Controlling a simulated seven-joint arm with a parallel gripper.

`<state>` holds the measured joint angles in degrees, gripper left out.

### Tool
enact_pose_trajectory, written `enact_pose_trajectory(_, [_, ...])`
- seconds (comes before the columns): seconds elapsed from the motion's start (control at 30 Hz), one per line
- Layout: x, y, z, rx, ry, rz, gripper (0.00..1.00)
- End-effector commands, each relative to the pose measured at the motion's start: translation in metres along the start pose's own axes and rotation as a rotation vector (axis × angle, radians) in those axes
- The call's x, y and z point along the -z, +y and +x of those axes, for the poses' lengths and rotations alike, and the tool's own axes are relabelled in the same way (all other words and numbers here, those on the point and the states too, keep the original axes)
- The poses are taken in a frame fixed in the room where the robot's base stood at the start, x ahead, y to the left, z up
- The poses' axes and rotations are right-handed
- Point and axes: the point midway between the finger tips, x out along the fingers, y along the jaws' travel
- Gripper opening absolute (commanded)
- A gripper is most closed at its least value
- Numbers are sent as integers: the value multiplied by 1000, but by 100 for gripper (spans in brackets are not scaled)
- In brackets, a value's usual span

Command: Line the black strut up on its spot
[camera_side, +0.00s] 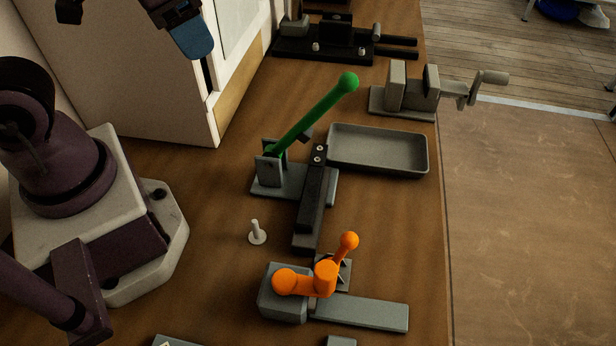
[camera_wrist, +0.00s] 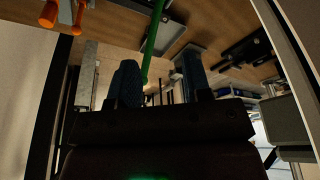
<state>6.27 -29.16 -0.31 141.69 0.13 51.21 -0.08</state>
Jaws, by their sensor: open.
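The black strut appears to be the long dark bar (camera_side: 313,197) in the side view. It lies along the table just right of a grey bracket (camera_side: 268,178) with a green lever (camera_side: 315,112), and has two pale studs at its far end. Its near end rests at or on a grey block. I cannot make out a marked spot for it. My gripper (camera_side: 197,45) is high at the upper left, well away from the strut. In the wrist view my gripper (camera_wrist: 162,82) shows two separated blue fingers with nothing held; the green lever shows beyond them.
A grey tray (camera_side: 378,160) lies right of the bracket. An orange-handled clamp (camera_side: 325,278) stands in front, and a small white peg (camera_side: 256,234) to its upper left. A grey vise (camera_side: 405,98) and a black fixture (camera_side: 335,45) are at the back. A white cabinet stands behind left.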

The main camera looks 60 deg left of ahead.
Motion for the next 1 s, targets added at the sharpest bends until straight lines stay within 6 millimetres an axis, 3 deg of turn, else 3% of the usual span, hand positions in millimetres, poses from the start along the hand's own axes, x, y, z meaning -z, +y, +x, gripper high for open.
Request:
enact_pose_trajectory(0.27, [17, 45, 87, 10, -257, -44, 45])
enact_pose_trajectory(0.63, [8, 104, 208, 130, -375, -449, 45])
enact_pose_trajectory(0.73, [13, 112, 226, 141, -346, -607, 45])
enact_pose_trajectory(0.83, [26, 117, 228, 125, -296, -746, 45])
enact_pose_trajectory(1.0, [32, 119, 230, 120, -266, -882, 45])
